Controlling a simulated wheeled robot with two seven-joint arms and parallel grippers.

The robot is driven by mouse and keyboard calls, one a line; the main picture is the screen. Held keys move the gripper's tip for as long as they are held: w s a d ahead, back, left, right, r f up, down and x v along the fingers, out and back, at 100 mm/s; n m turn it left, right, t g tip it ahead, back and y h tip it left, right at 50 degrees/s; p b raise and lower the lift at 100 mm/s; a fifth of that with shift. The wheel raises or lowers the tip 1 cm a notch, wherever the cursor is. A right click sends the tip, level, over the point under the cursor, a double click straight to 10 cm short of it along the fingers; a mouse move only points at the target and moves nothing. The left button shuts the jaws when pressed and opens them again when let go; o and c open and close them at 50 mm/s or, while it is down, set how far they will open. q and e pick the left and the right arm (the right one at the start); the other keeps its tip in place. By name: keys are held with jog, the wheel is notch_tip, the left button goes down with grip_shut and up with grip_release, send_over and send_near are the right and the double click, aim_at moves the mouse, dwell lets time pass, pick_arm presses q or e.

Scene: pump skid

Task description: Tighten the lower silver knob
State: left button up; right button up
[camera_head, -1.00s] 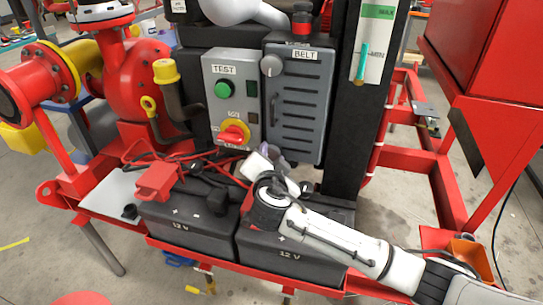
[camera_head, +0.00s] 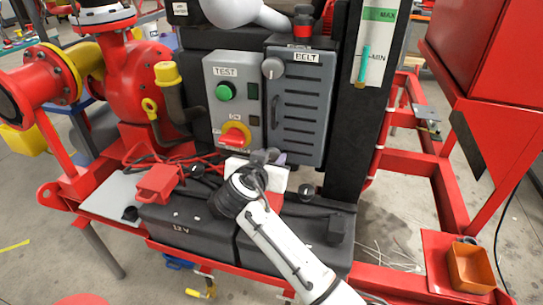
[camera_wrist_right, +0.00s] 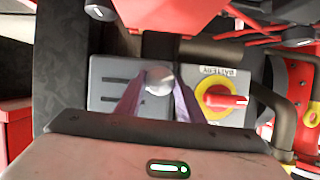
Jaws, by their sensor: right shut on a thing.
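The lower silver knob (camera_wrist_right: 159,80) sits on the grey BELT cover and shows between the fingers in the right wrist view. My right gripper (camera_wrist_right: 157,98) is shut on it, with a purplish finger on either side. In the head view my right gripper (camera_head: 268,158) is at the lower left corner of the BELT cover (camera_head: 300,112), and it hides the lower knob there. The upper silver knob (camera_head: 272,68) shows at the cover's upper left. My left gripper is not in view.
Left of the cover is a grey panel (camera_head: 222,128) with a green TEST button and a red rotary switch (camera_head: 235,136), close beside the gripper. Black 12 V batteries (camera_head: 190,232) lie below the arm. An orange bin (camera_head: 470,267) stands at the right.

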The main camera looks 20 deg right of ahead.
jog(key=shift+a+n+h, duration=0.1)
jog(key=shift+n+h, duration=0.3)
jog(key=shift+n, duration=0.2)
jog(key=shift+w+f+n+g+h, duration=0.1)
jog(key=shift+n+g+h, duration=0.45)
jog(key=shift+n, duration=0.35)
jog(key=n+h+b, duration=0.1)
jog(key=n, duration=0.1)
jog(key=n+h+b, duration=0.1)
jog(key=n+h, duration=0.1)
jog(key=shift+w+a+f+g, duration=0.1)
jog(key=shift+a+g, duration=0.05)
jog(key=shift+g, duration=0.2)
jog(key=shift+n+b, duration=0.3)
jog(key=o, duration=1.1)
jog(key=shift+c, duration=0.2)
